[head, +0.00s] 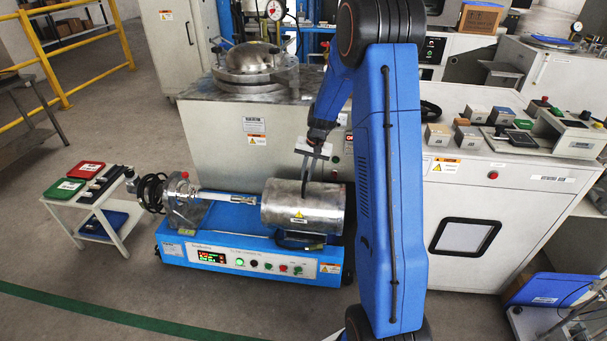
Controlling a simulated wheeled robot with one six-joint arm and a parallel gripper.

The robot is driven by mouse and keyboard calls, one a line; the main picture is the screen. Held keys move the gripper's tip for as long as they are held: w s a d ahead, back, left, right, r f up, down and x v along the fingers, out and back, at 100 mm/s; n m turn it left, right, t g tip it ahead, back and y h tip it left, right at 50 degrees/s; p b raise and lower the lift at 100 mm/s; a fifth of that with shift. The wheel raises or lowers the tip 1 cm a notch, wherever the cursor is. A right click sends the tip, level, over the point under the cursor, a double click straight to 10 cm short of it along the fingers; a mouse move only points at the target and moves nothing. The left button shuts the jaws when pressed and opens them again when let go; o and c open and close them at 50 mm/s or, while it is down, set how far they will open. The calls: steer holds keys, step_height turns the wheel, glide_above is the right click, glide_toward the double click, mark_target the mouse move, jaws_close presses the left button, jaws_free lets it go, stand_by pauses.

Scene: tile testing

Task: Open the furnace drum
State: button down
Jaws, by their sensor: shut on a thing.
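The furnace drum (327,212) is a silver metal cylinder lying on its side on a blue bench machine (208,222). It carries a yellow warning label and looks closed. My gripper (305,180) comes down from above onto the top of the drum, with its thin dark fingers near the drum's upper middle. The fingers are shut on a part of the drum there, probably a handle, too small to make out. My blue arm hides what lies just right of the drum.
A metal rod (228,197) runs from the drum to a clamp on the left. A grey cabinet with a round steel vessel (250,62) stands close behind. A white side table (97,205) stands left. A white bench (480,215) stands right. Floor in front is clear.

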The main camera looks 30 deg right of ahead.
steer(key=c, duration=1.8)
jaws_free()
steer(key=shift+o, duration=0.2)
steer(key=shift+r, duration=0.1)
step_height(320, 180, up, 17)
steer(key=s+d, duration=0.2)
steer(key=shift+d, duration=0.4)
